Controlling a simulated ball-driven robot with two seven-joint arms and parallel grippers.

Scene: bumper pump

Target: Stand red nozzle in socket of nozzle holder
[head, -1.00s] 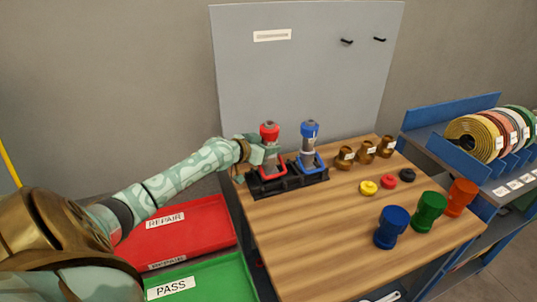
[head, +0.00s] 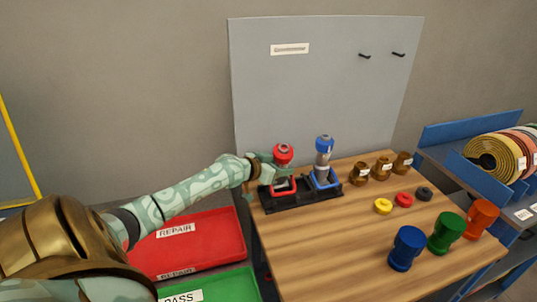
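The red nozzle (head: 283,154) stands upright over the red-rimmed socket at the left end of the black nozzle holder (head: 303,200). The blue nozzle (head: 324,146) stands upright in the blue-rimmed socket beside it. My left gripper (head: 278,172) is at the red nozzle's body, reaching in from the left. Its fingers are small here and partly hidden by the nozzle, so I cannot tell whether they grip it. I cannot tell whether the red nozzle's base is fully down in the socket. My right gripper is not in view.
Brass fittings (head: 383,167) stand at the table's back right, with yellow, red and black rings (head: 404,199) before them. Blue (head: 406,248), green and orange pieces stand nearer. Red (head: 195,243) and green trays lie left. A grey panel (head: 320,90) rises behind. The table's front middle is clear.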

